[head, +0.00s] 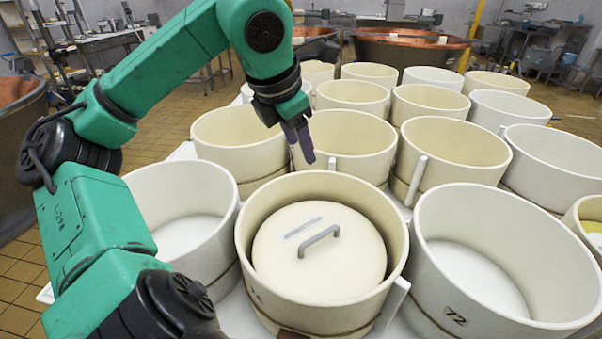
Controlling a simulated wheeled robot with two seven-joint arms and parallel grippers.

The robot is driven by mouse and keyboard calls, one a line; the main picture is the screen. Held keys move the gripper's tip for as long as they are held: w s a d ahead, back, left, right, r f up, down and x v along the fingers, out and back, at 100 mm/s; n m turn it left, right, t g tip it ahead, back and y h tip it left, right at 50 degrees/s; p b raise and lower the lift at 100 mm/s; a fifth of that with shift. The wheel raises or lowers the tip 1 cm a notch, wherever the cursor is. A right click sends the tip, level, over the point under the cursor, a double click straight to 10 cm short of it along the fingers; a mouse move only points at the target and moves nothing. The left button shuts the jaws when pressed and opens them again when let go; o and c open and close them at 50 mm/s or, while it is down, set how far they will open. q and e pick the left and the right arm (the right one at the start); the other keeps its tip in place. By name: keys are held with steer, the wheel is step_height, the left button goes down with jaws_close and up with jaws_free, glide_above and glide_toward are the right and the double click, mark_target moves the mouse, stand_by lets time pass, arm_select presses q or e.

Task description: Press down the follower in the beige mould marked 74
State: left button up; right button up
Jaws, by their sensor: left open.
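A beige mould (248,236) stands at the front middle. Part of a mark shows on its lower left wall, but I cannot read it. Inside lies a round cream follower (345,262) with a grey handle (319,240) and a light grey strip on top. The follower sits below the mould's rim and looks about level. My left gripper (306,158) is open and empty, pointing down. It appears above the far side of this mould, apart from the follower, in front of another cream mould. My right gripper is not in view.
A white mould marked 72 (456,318) stands close at the right, and another white mould (185,185) at the left. Several cream and white moulds crowd behind. Copper vats (408,52) stand farther back. Tiled floor shows at the left.

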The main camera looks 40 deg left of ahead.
arm_select(q)
step_height(320, 180, down, 15)
steer(key=b, duration=1.8)
glide_toward(311, 240)
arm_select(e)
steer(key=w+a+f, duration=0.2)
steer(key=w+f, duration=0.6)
arm_select(q)
steer(key=b+x, duration=0.2)
steer(key=x, duration=0.8)
steer(key=shift+f, duration=0.1)
steer(key=shift+w+a+f, duration=0.1)
steer(key=shift+w+f, duration=0.15)
steer(key=shift+f, duration=0.15)
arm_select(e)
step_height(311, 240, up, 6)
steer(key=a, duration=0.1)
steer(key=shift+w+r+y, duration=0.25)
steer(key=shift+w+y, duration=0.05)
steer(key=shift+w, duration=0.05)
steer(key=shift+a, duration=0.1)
arm_select(q)
jaws_close()
steer(key=shift+s+f+b, duration=0.1)
steer(key=shift+f+b, duration=0.1)
steer(key=shift+b, duration=0.25)
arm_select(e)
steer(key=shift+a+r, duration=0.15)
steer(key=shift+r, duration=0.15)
